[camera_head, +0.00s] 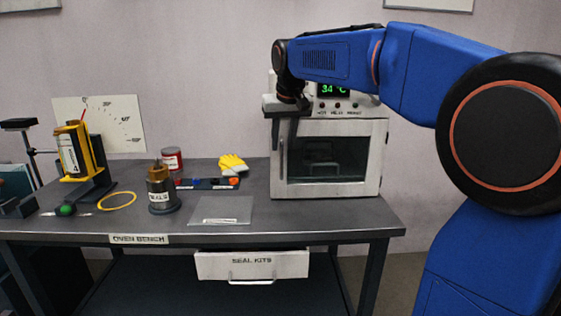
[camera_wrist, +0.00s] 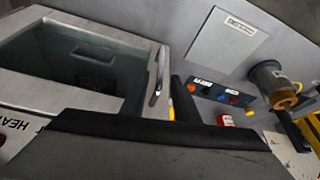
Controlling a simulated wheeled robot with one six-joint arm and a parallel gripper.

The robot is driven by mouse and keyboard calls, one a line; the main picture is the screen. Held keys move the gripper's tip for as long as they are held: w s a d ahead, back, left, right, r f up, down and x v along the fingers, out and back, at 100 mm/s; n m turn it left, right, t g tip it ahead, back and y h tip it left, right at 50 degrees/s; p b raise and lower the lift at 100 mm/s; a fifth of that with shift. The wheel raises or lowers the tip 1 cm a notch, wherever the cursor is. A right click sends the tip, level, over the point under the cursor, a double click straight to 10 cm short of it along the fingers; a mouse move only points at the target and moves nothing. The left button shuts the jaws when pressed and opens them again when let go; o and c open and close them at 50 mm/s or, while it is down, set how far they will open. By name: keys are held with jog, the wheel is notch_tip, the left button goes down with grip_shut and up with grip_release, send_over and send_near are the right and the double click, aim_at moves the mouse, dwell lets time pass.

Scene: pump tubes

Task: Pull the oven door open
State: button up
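The white oven (camera_head: 381,160) stands on the right part of the bench, and its windowed door (camera_head: 330,190) looks shut. The upright door handle (camera_head: 283,160) is on the door's left side. My gripper (camera_head: 284,120) is in front of the oven's upper left corner, pointing down just above the handle. I see no object held.
The seal kits drawer (camera_head: 252,264) is below. The bench front right of the sheet is clear.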

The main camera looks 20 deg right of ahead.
aim_at(281, 155)
jog(key=x, duration=0.8)
grip_shut()
